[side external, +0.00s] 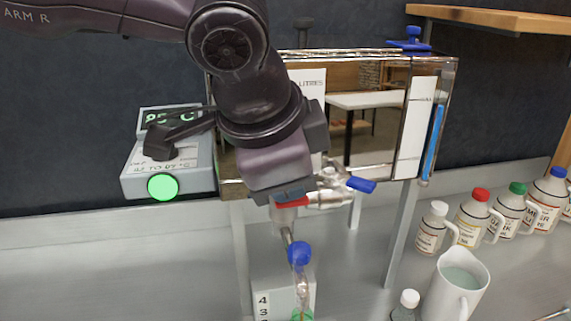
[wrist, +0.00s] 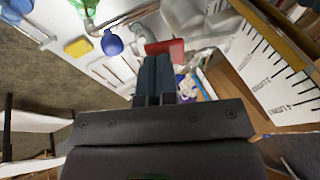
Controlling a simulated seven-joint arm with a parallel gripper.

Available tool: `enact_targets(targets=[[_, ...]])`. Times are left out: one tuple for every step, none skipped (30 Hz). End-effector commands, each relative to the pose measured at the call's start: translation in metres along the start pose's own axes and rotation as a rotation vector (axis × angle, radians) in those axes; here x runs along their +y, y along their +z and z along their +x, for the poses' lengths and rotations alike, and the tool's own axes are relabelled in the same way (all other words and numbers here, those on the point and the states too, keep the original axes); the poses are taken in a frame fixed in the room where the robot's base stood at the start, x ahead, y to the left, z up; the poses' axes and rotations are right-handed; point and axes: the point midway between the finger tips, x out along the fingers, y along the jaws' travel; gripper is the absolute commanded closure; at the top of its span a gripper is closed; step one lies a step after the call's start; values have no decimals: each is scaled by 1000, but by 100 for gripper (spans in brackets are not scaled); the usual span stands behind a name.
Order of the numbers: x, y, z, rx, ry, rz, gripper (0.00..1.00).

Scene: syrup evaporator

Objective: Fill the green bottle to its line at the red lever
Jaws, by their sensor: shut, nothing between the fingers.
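My gripper (side external: 290,194) is shut and empty, with its fingertips right at the red lever (side external: 292,203) on the front of the tank. In the wrist view the shut fingers (wrist: 157,62) reach up to the red lever (wrist: 166,46); I cannot tell whether they touch it. A metal spout (side external: 287,236) runs down below the lever. Under it, a green part (side external: 303,316), apparently the green bottle, shows at the bottom edge, below a clear piece with a blue ball (side external: 299,253). The wrist view shows green (wrist: 86,8) beside the blue ball (wrist: 112,44). The fill line is not visible.
The mirrored tank (side external: 365,120) stands on legs, with a blue lever (side external: 361,184) right of the red one. A control box (side external: 170,165) with a green button is left. A white jug (side external: 457,285) and several capped bottles (side external: 478,216) stand right.

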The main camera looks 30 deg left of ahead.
Motion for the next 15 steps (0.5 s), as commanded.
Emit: enact_targets(targets=[[-1, 0, -2, 0, -1, -1, 100], [-2, -1, -3, 0, -1, -1, 100], [-3, -2, -5, 0, -1, -2, 100], [-3, -2, -6, 0, -1, -2, 100], [-4, -2, -8, 0, -1, -2, 100], [-4, -3, -9, 0, -1, -2, 100], [-5, -3, -10, 0, -1, -2, 100], [-5, -3, -10, 0, -1, -2, 100], [-5, -3, -11, 0, -1, -1, 100], [-5, -3, -11, 0, -1, -1, 100], [-5, -3, -11, -1, -1, -1, 100], [-5, -3, -11, -1, -1, -1, 100], [-5, -3, -11, -1, -1, -1, 100], [-5, -3, -11, -1, -1, -1, 100], [-5, -3, -11, -1, -1, -1, 100]])
